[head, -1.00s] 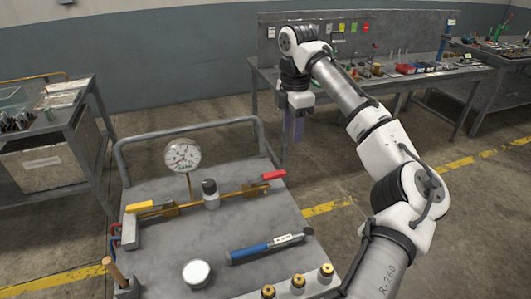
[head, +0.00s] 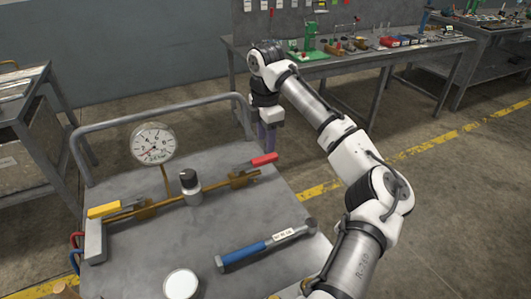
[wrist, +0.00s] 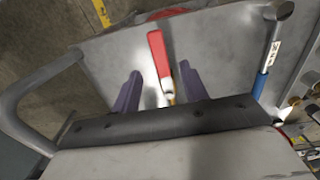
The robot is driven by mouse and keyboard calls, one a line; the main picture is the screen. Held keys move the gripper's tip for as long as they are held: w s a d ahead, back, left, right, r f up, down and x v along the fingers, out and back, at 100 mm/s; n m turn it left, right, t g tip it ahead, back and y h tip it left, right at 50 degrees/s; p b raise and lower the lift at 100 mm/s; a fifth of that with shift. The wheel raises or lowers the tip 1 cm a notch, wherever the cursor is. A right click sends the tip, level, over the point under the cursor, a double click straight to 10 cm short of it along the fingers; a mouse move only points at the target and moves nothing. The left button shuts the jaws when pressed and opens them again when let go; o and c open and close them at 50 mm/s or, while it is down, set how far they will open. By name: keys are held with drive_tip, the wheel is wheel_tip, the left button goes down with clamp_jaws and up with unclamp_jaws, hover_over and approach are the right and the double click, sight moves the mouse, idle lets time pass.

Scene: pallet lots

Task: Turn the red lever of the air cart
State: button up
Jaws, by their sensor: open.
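The air cart (head: 210,225) stands in front of me with a brass pipe (head: 215,187) along its top. The red lever (head: 264,160) is at the right end of the pipe, its red grip pointing right and slightly back. My gripper (head: 267,138) points down with purple fingers just behind the red lever in the head view. In the wrist view, my gripper (wrist: 160,70) is open, and the red lever (wrist: 158,55) shows between its two fingers, with a gap on each side. I cannot tell whether the fingertips are level with the lever.
A yellow lever (head: 104,210) is at the pipe's left end. A gauge (head: 153,144) and a grey-black knob (head: 190,182) stand between the levers. A blue-handled wrench (head: 262,247) and a white round lid (head: 181,285) lie in front. The cart's handrail (head: 165,113) runs behind. A workbench (head: 350,55) is farther back.

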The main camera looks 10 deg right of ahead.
sight(266, 157)
wheel_tip(266, 157, down, 6)
drive_tip(key=shift+f+p, duration=0.1)
drive_tip(key=shift+p, duration=0.2)
drive_tip(key=shift+c, duration=0.3)
clamp_jaws()
